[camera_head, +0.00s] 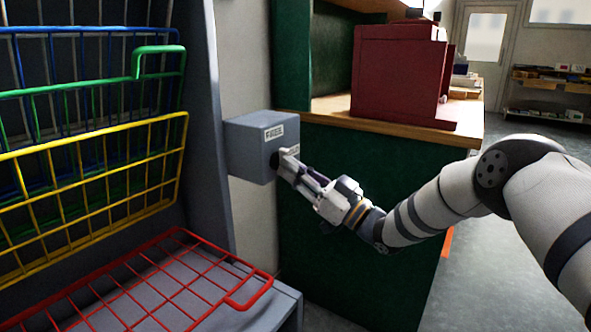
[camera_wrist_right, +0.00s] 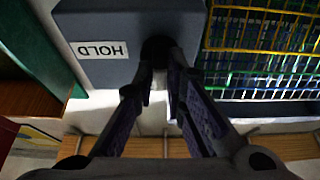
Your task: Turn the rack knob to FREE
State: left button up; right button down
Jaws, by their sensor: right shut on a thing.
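A grey box (camera_head: 247,150) is fixed on the wall beside the rack. Its front carries a label (camera_head: 274,132) that seems to read FREE, and a dark round knob (camera_head: 274,160) below it. My right gripper (camera_head: 288,163) reaches in from the right and is shut on the knob, hiding much of it. In the right wrist view, the fingers (camera_wrist_right: 162,78) meet at the dark knob (camera_wrist_right: 157,47). A white HOLD label (camera_wrist_right: 99,50) shows upside down on the box (camera_wrist_right: 95,20) beside it. The knob's exact setting cannot be told. My left gripper is out of view.
A rack of wire baskets stands at left, with blue, green, yellow (camera_head: 95,187) and red (camera_head: 262,290) ones. A dark green counter (camera_head: 350,220) with a wooden top and a dark red box (camera_head: 398,75) stands behind my right arm. Open floor (camera_head: 490,270) lies at right.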

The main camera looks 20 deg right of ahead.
jog(key=shift+w+r, duration=0.1)
jog(key=shift+r, duration=0.35)
jog(key=c, duration=1.6)
grip_release()
jog(key=shift+c, duration=0.2)
jog(key=shift+w+a+f, duration=0.1)
jog(key=shift+a, duration=0.1)
jog(key=shift+f, duration=0.15)
jog(key=v, duration=1.2)
